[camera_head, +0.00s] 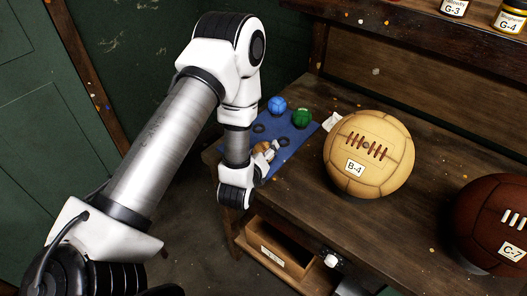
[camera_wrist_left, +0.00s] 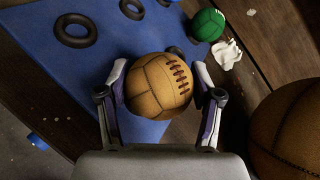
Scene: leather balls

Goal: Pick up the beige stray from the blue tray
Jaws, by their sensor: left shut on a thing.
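My left gripper (camera_head: 268,150) is shut on the small beige ball (camera_wrist_left: 158,86), a stitched leather ball with dark lacing. In the left wrist view the ball sits between the two fingers (camera_wrist_left: 160,95), one on each side. In the head view the ball (camera_head: 262,147) is partly hidden by the gripper. It is over the blue tray (camera_head: 290,136), near its front edge; I cannot tell whether it touches the tray. A blue ball (camera_head: 277,105) and a green ball (camera_head: 301,118) are at the tray's far side. My right gripper is not in view.
Black rings (camera_wrist_left: 76,30) lie on the tray. Crumpled white paper (camera_wrist_left: 228,54) lies beside it. A large tan ball marked B-4 (camera_head: 368,150) stands close to the right, and a dark brown ball marked C-7 (camera_head: 497,222) farther right. An open drawer (camera_head: 272,250) is below the wooden table.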

